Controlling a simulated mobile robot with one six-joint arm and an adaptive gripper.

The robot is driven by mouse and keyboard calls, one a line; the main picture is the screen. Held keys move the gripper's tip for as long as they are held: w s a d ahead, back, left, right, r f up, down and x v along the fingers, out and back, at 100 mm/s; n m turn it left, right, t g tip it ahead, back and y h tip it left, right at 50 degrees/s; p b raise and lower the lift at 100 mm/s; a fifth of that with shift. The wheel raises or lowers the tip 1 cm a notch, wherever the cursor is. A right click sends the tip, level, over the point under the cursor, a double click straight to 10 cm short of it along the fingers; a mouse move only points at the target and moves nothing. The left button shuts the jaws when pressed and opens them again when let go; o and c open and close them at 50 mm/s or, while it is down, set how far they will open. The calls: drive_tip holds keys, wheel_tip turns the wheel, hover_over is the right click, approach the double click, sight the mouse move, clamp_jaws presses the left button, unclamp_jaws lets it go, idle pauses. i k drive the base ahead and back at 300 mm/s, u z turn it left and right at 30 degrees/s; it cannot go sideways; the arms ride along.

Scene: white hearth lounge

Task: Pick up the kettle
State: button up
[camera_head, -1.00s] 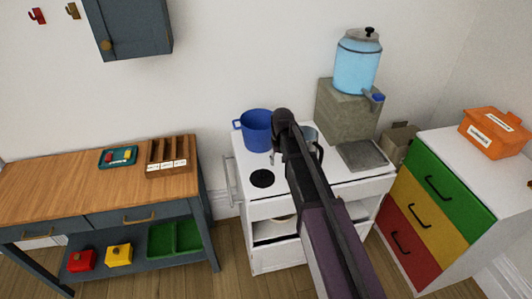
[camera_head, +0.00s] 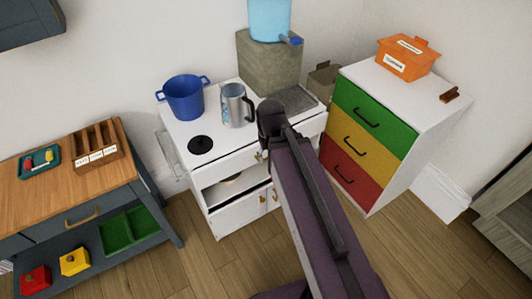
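The kettle (camera_head: 232,107) looks like a tall silver metal jug with a blue-white pattern on its side and a black handle facing right. It stands upright on the white stove (camera_head: 189,130), right of a blue pot. My arm reaches up from the bottom of the picture. Its dark upper end is just right of the kettle's handle in the picture. I cannot tell whether they touch. My gripper's fingers cannot be made out behind the arm. Nothing shows the kettle being held.
A blue two-handled pot (camera_head: 186,100) stands left of the kettle. A light-blue water dispenser (camera_head: 269,18) rests on a stone block (camera_head: 268,62) behind. A drawer cabinet (camera_head: 370,125) with an orange box (camera_head: 404,62) stands right. A wooden-topped table (camera_head: 60,197) is left. Floor is open at lower right.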

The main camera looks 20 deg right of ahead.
sight(234, 101)
drive_tip(key=z, duration=0.25)
drive_tip(key=k, duration=0.9)
drive_tip(key=z, duration=0.6)
drive_tip(key=k, duration=0.5)
drive_tip(key=z, duration=0.45)
drive_tip(key=i, duration=1.05)
drive_tip(key=u, duration=0.4)
drive_tip(key=i, duration=0.85)
drive_tip(key=u, duration=0.4)
